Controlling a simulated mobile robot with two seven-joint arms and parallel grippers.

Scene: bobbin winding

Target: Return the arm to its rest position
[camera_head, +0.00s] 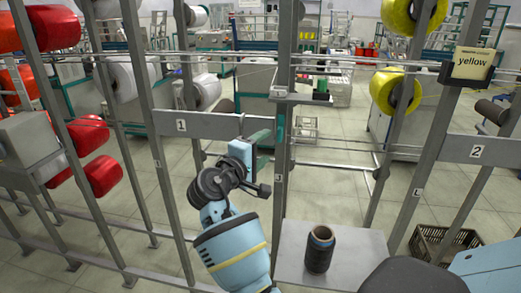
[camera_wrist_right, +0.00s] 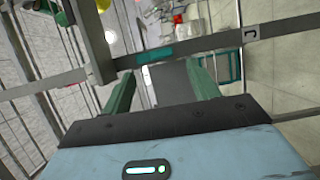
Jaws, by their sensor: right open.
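My right gripper (camera_head: 270,136) is in the middle of the head view, at the end of a light blue arm with black joints. It is raised in front of a grey upright of the rack. In the right wrist view its two green fingers (camera_wrist_right: 160,88) stand apart, with nothing held between them. A grey rack bar crosses behind the fingers; I cannot tell whether they touch it. My left gripper is not in view.
A dark bobbin (camera_head: 320,252) stands upright on a grey shelf (camera_head: 365,262). Red spools (camera_head: 103,175) hang at left, yellow spools (camera_head: 395,92) at right. A holder carries a "yellow" card (camera_head: 472,63). A brown crate (camera_head: 445,242) sits on the floor. Rack uprights and bars surround the gripper.

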